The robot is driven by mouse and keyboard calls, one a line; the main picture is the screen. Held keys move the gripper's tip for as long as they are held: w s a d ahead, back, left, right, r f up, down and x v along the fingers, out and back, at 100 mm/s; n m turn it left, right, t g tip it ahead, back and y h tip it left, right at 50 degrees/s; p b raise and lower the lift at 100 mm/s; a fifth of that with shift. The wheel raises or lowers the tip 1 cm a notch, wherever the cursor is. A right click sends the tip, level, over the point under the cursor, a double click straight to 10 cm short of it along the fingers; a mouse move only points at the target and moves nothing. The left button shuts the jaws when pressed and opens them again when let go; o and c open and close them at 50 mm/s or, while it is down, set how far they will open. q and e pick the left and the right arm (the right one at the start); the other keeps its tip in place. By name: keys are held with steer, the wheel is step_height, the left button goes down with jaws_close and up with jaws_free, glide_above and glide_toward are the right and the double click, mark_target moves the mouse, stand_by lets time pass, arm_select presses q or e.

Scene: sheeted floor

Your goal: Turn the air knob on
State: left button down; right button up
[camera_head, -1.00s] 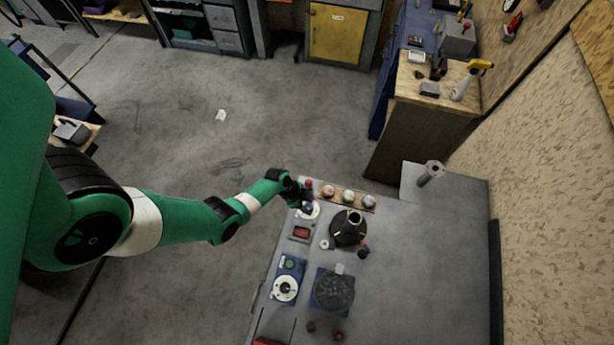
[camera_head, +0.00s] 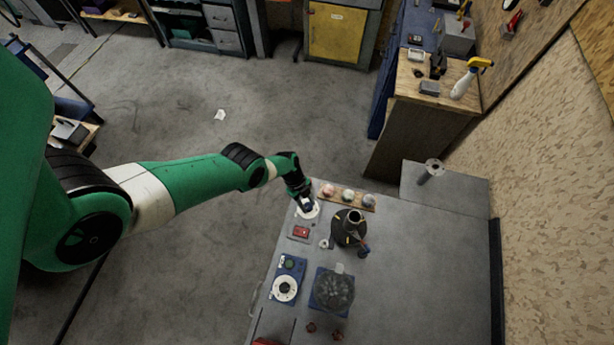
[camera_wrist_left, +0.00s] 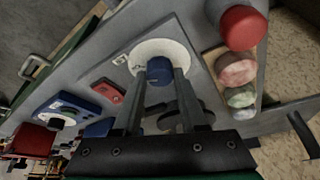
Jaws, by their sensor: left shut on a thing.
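The air knob (camera_wrist_left: 159,70) is a small dark blue knob on a round white dial (camera_wrist_left: 184,54) at the panel's upper left edge. In the head view the white dial (camera_head: 309,211) shows beside the gripper and the knob is mostly covered. My left gripper (camera_head: 306,203) reaches down over the dial. In the wrist view its two fingers (camera_wrist_left: 160,80) sit on either side of the blue knob and are shut on it. My right gripper is not in view.
A wooden strip of coloured buttons (camera_head: 348,195) lies close to the right of the gripper. A red switch (camera_head: 300,232) is below the dial. A black cone-shaped part (camera_head: 348,229) stands nearby. The panel's right side (camera_head: 430,270) is clear.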

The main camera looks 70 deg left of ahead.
arm_select(q)
steer(key=shift+m, duration=0.3)
stand_by(0.5)
steer(key=shift+c, duration=2.2)
jaws_free()
steer(key=shift+r, duration=0.1)
steer(key=p+v, duration=0.9)
steer(key=v, duration=0.2)
steer(key=shift+a+r, duration=0.2)
